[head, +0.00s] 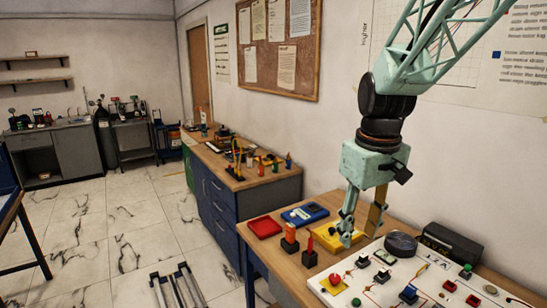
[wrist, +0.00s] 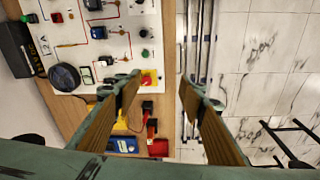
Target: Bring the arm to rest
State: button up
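My gripper (head: 360,232) points down above the workbench (head: 257,252) in the head view, near the back left edge of the white gauge panel (head: 395,272). In the wrist view my gripper (wrist: 160,83) is open, with a wide empty gap between its two brown-padded fingers. The panel (wrist: 98,46) shows beyond the left finger there. The gap overlies the bench edge and the floor beside it. Nothing is held. The exact height of the fingertips above the bench cannot be told.
The panel carries a black round gauge (head: 400,244) and a red knob on yellow (head: 334,282). A black box (head: 450,244) stands behind. Two upright red-and-black pieces (head: 290,238) (head: 309,253), a red tray (head: 264,227), a blue case (head: 305,214) and a yellow item (head: 320,240) crowd the bench.

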jog(key=s+r+m+t, duration=0.1)
jog(key=s+r, duration=0.3)
jog(key=s, duration=1.2)
jog(key=s+r+m+t, duration=0.1)
jog(key=s+r+m, duration=0.2)
jog(key=s, duration=1.3)
jog(key=shift+r+t+b, duration=0.3)
jog(key=shift+r+b, duration=0.05)
jog(key=shift+r, duration=0.1)
